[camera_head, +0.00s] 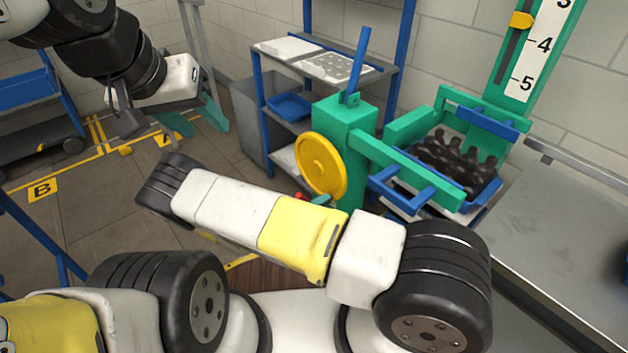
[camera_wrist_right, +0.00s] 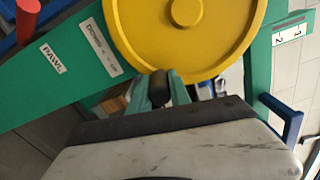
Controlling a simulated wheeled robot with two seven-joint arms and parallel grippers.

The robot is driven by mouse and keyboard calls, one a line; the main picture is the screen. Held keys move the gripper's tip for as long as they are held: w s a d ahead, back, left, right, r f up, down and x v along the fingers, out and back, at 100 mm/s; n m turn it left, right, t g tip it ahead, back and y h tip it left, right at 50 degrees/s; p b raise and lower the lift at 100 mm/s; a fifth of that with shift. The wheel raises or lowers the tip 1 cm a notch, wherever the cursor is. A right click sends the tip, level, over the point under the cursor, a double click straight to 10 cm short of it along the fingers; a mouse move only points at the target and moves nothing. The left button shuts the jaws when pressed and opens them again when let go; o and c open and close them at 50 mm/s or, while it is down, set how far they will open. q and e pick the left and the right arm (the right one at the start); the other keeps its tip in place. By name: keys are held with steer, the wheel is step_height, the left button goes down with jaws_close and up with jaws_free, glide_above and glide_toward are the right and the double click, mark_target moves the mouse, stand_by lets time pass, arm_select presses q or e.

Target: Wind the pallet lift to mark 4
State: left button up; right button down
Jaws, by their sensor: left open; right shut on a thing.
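The green pallet lift (camera_head: 345,125) has a yellow handwheel (camera_head: 320,165) on its side; the wheel also fills the top of the right wrist view (camera_wrist_right: 185,30). On the mark scale (camera_head: 543,45), the yellow pointer (camera_head: 521,20) sits between 3 and 4. A red-tipped pawl lever (camera_wrist_right: 28,8) stands near the PAWL label. My left gripper (camera_head: 198,120) is open and empty, away at the left.
A blue crate (camera_head: 485,205) with dark bottles (camera_head: 455,165) rests on the lift. A metal table (camera_head: 570,245) stands at the right. A blue shelf rack (camera_head: 400,60) and a grey bin (camera_head: 250,115) stand behind. The floor (camera_head: 85,215) at left has yellow markings.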

steer(key=shift+s+d+r+n, duration=0.3)
steer(key=shift+s+r+n, duration=0.15)
steer(key=shift+n, duration=0.25)
steer(key=c, duration=1.2)
jaws_free()
steer(key=v, duration=0.7)
steer(key=shift+s+a, duration=0.2)
steer(key=shift+a, duration=0.15)
